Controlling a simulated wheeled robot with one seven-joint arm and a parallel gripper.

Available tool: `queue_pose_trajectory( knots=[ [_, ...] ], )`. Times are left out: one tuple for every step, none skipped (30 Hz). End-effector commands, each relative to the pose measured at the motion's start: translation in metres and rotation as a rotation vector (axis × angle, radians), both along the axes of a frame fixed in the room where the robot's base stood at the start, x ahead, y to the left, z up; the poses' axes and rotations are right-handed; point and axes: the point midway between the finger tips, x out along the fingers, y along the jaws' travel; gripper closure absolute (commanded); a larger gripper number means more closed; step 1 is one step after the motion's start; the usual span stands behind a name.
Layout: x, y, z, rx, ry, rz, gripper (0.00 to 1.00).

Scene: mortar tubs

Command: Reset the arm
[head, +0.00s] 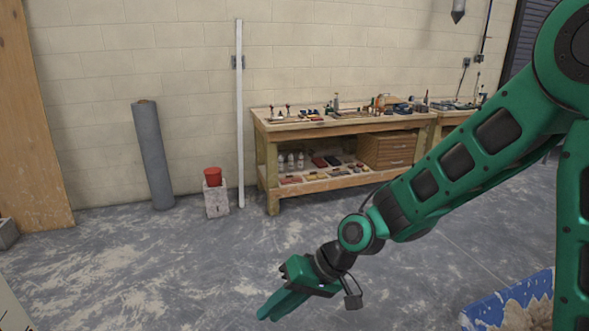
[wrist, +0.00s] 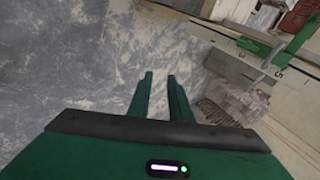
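My green arm reaches from the right edge of the head view down to the lower middle. My gripper (head: 267,312) hangs at its end over bare floor, fingers pointing down and left. In the wrist view the two green fingers (wrist: 160,76) stand apart with grey floor showing between them. Nothing is held between them. The fingertips touch nothing that I can see.
A wooden workbench (head: 340,126) with tools stands at the wall. A red tub (head: 213,176) sits on a pale block (head: 216,200), beside a grey roll (head: 152,155). A blue-edged tray (head: 508,297) lies lower right. The middle floor is clear.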

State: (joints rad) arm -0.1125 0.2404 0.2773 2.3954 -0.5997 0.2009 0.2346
Motion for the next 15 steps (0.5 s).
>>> queue_pose_trajectory(
  knots=[
    [0.011, -0.033, 0.002, -0.065, -0.026, -0.036, 0.82],
    [0.016, -0.052, 0.002, -0.104, -0.036, -0.056, 0.82],
    [0.022, -0.077, 0.003, -0.155, -0.047, -0.084, 0.82],
    [0.025, -0.097, 0.004, -0.192, -0.052, -0.106, 0.82],
    [0.027, -0.116, 0.006, -0.228, -0.055, -0.130, 0.82],
    [0.029, -0.142, 0.009, -0.275, -0.058, -0.162, 0.82],
    [0.029, -0.162, 0.012, -0.308, -0.058, -0.187, 0.82],
    [0.028, -0.181, 0.015, -0.341, -0.056, -0.214, 0.82],
    [0.026, -0.207, 0.019, -0.384, -0.051, -0.252, 0.82],
    [0.023, -0.226, 0.023, -0.415, -0.045, -0.280, 0.82],
    [0.018, -0.245, 0.026, -0.445, -0.037, -0.309, 0.82],
    [0.012, -0.270, 0.032, -0.481, -0.025, -0.352, 0.82],
    [0.005, -0.288, 0.036, -0.508, -0.013, -0.384, 0.82],
    [-0.002, -0.305, 0.040, -0.532, -0.001, -0.416, 0.82],
    [-0.014, -0.327, 0.046, -0.561, 0.020, -0.462, 0.82]
  ],
)
